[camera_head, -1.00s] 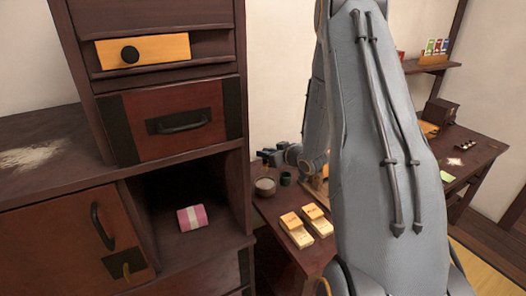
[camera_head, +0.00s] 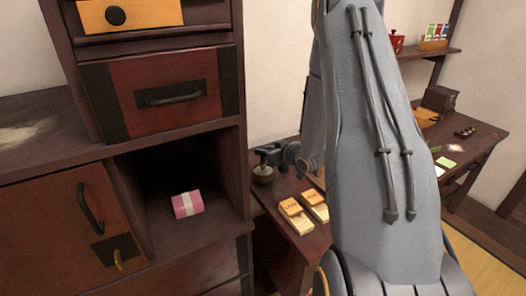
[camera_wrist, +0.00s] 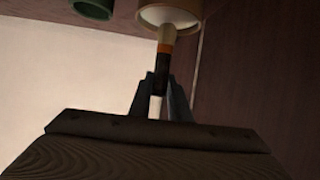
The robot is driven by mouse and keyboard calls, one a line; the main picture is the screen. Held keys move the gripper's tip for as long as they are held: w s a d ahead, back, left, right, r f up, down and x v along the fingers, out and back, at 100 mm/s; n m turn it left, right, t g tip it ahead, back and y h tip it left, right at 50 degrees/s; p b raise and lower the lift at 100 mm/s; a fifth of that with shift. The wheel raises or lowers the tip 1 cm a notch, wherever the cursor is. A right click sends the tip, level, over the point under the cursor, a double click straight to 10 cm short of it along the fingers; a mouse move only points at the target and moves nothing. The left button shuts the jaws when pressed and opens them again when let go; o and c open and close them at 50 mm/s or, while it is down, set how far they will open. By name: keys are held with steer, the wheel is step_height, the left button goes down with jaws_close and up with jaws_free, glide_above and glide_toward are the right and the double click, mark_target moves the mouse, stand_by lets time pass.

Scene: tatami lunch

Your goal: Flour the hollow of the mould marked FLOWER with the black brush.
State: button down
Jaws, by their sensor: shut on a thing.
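My gripper (camera_wrist: 160,90) is shut on the black brush (camera_wrist: 162,64), which has an orange band and pale bristles. In the wrist view the bristle end points away from me and overlaps the rim of a pale round bowl (camera_wrist: 152,14); I cannot tell whether it touches. In the head view my gripper (camera_head: 268,153) is just above the bowl (camera_head: 263,175) on the low table. Two yellow wooden moulds, a left one (camera_head: 296,217) and a right one (camera_head: 316,206), lie side by side nearer me. Their lettering is too small to read, and their hollows cannot be made out.
A dark green cup (camera_wrist: 93,8) stands beside the bowl. Another table (camera_head: 480,145) with small items stands at right.

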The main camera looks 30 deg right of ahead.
steer(key=shift+f, duration=0.55)
stand_by(1.8)
steer(key=shift+r+p, duration=2.35)
steer(key=shift+r, duration=1.2)
